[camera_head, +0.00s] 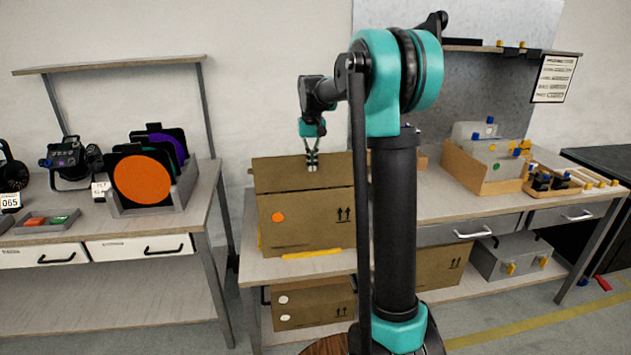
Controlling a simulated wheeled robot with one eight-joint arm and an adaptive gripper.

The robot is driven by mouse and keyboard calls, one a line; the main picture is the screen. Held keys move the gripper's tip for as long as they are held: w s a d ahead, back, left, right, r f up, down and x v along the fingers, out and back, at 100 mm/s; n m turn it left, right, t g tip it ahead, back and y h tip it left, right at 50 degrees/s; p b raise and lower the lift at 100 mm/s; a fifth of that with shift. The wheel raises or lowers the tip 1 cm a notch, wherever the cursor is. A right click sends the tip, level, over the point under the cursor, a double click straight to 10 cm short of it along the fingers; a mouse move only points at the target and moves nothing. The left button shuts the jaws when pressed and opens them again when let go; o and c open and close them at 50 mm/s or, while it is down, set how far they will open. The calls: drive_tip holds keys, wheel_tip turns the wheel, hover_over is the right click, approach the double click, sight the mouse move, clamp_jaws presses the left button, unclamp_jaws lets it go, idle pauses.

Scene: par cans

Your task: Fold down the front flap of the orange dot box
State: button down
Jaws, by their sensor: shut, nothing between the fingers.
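The orange dot box (300,228) is a brown cardboard box on the middle bench, with an orange dot at the left of its front and arrow marks at the right. A wide cardboard flap (275,174) stands up along its top, tilted. My gripper (312,167) points down and is shut, with nothing in it. Its fingertips overlap the flap's middle in the picture; I cannot tell whether they touch it. My arm hides the right end of the box and whatever flaps are there.
Yellow tape (312,253) lies before the box. A white dot box (314,304) sits on the lower shelf. A left bench holds a grey rack (119,205) with coloured filters.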

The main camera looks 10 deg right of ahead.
drive_tip(key=w, duration=1.1)
drive_tip(key=shift+w+f, duration=0.3)
drive_tip(key=shift+f, duration=0.05)
drive_tip(key=shift+f, duration=0.1)
idle(0.4)
wheel_tip(320, 180, down, 7)
idle(1.5)
wheel_tip(320, 180, up, 12)
idle(1.3)
